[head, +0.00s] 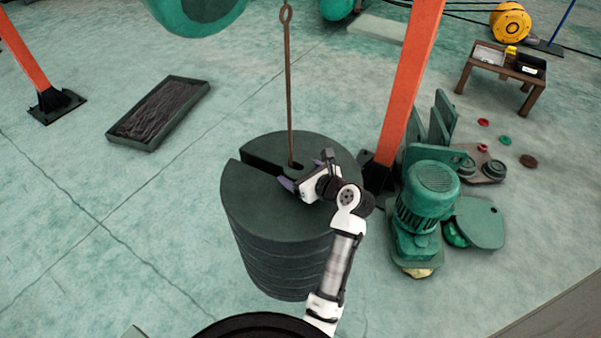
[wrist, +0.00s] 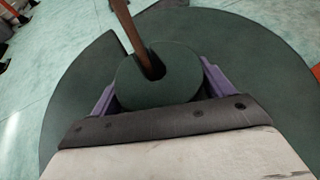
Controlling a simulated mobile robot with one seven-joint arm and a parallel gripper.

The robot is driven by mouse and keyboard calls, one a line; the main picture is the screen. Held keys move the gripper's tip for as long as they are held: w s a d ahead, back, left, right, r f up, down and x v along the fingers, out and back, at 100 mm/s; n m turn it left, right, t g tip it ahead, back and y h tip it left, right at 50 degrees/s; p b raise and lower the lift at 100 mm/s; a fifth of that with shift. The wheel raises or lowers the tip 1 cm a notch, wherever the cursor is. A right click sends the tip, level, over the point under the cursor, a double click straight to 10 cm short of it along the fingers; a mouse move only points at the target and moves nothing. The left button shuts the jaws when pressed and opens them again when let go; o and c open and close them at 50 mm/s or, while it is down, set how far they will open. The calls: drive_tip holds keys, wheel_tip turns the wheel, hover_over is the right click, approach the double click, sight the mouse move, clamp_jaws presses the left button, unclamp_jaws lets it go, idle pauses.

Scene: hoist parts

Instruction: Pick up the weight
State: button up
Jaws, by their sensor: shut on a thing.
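A small round dark green slotted weight (wrist: 178,76) sits between the purple fingers of my gripper (wrist: 160,88) in the wrist view. My gripper is shut on it. A thin brown rod (wrist: 128,32) stands in the weight's slot. In the head view my gripper (head: 304,174) is over the top of a stack of large dark green slotted discs (head: 270,215), close to the rod (head: 287,80). The small weight is mostly hidden there by the gripper. I cannot tell whether it touches the stack below.
A dark shallow tray (head: 160,112) lies at left. A small wooden table (head: 503,68) is at the back right. Floor at left is mostly clear.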

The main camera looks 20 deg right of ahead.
sight(302, 163)
drive_tip(key=shift+r, duration=0.35)
drive_tip(key=shift+r+b, duration=0.3)
drive_tip(key=shift+r, duration=1.05)
drive_tip(key=shift+s+d+r, duration=0.1)
drive_tip(key=shift+d+r, duration=0.05)
drive_tip(key=shift+r, duration=0.1)
drive_tip(key=s+d+b, duration=0.2)
drive_tip(key=s+d, duration=0.8)
drive_tip(key=s, duration=0.4)
drive_tip(key=shift+d, duration=0.4)
drive_tip(key=shift+w, duration=0.15)
